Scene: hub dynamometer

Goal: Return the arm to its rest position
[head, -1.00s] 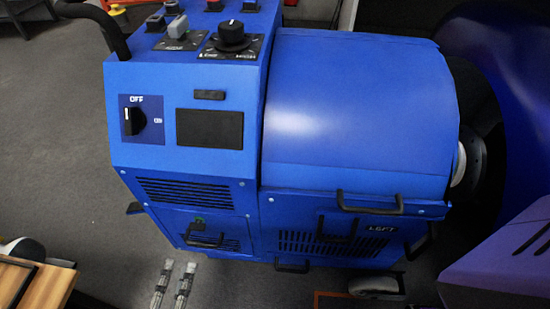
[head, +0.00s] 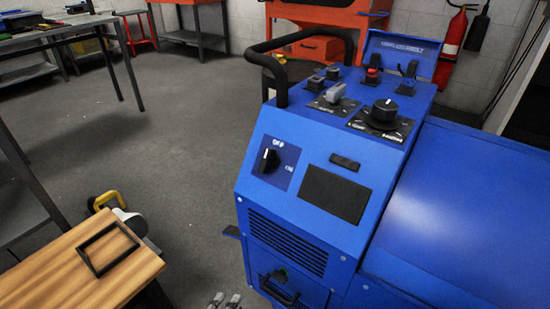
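Two small grey fingertips, which look like my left gripper (head: 224,300), poke up at the bottom edge of the head view, in front of the blue machine (head: 262,215). They stand a little apart with nothing visible between them. The rest of that gripper and its arm are cut off. My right gripper and arm are out of view. The machine's front carries a black rotary switch (head: 270,161) marked OFF and ON, and a dark screen (head: 335,194).
A wooden table (head: 45,290) with a black frame (head: 108,248) on it stands at the lower left. A yellow-handled item (head: 106,201) is behind it. A metal workbench (head: 60,33) is at the far left. Grey floor (head: 185,130) is clear between them and the machine.

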